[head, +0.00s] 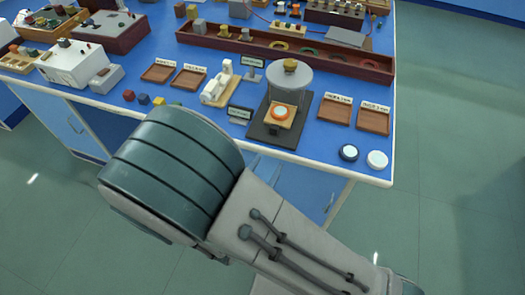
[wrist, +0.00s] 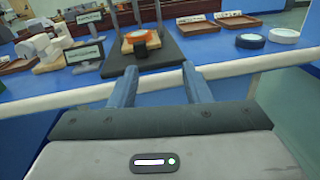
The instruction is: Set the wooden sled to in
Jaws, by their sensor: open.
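The wooden sled (head: 271,120) sits on a dark base plate (head: 258,131) near the bench's front edge, at the foot of a clear round cover or disc topped by a tan knob (head: 290,66). In the head view my arm mostly hides the gripper.
A white device (head: 217,86) and small dark signs (head: 240,114) stand left of the plate. Wooden trays (head: 334,110) and two round discs (head: 348,152) lie to its right. A long wooden rack (head: 225,44) runs behind.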

